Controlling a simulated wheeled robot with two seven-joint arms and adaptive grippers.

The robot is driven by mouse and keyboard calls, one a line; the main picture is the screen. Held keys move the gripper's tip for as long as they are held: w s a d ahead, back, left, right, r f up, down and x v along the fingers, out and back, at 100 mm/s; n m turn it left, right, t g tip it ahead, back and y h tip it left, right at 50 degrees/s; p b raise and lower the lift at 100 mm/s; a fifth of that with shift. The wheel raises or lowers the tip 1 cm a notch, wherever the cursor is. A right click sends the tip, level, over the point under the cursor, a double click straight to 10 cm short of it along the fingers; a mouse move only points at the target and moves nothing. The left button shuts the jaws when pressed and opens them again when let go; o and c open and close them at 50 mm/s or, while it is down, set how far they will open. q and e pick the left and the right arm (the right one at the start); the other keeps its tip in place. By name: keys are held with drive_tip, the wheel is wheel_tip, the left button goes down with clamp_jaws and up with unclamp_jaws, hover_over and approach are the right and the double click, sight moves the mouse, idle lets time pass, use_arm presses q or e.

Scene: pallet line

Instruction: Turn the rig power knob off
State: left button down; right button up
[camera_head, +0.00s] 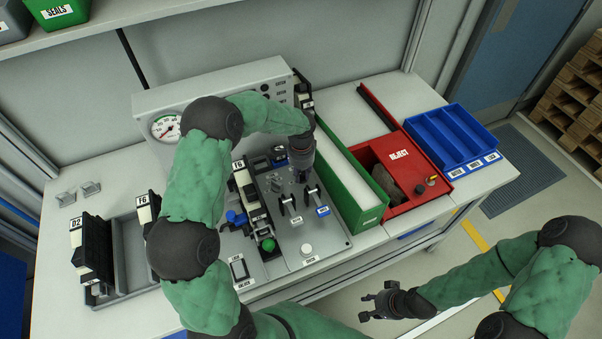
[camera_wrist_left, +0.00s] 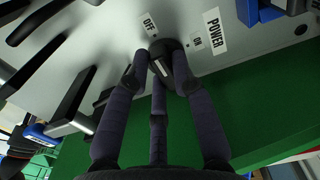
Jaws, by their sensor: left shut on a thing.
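The dark round power knob (camera_wrist_left: 166,50) sits on the grey rig panel in the left wrist view, with an OFF label (camera_wrist_left: 149,24) on one side, and an ON label (camera_wrist_left: 197,41) and a POWER label (camera_wrist_left: 213,31) on the other. My left gripper (camera_wrist_left: 165,75) is shut on the knob, its fingers around it. I cannot tell clearly which label the knob's mark points at. In the head view my left gripper (camera_head: 302,172) reaches down onto the rig panel (camera_head: 325,236) and hides the knob. My right gripper (camera_head: 366,304) is open and empty, in front of the bench.
A green bin (camera_head: 352,195) stands right beside the panel, then a red REJECT bin (camera_head: 398,155) and a blue tray (camera_head: 450,138). Toggle levers (camera_head: 287,203) and a green button (camera_head: 268,244) are near my left gripper. A gauge (camera_head: 166,128) is behind my left arm.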

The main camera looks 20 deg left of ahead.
sight(301, 174)
idle(0.3)
use_arm(q)
drive_tip(key=c, duration=1)
unclamp_jaws()
drive_tip(key=shift+c, duration=0.2)
wheel_tip(301, 174, up, 12)
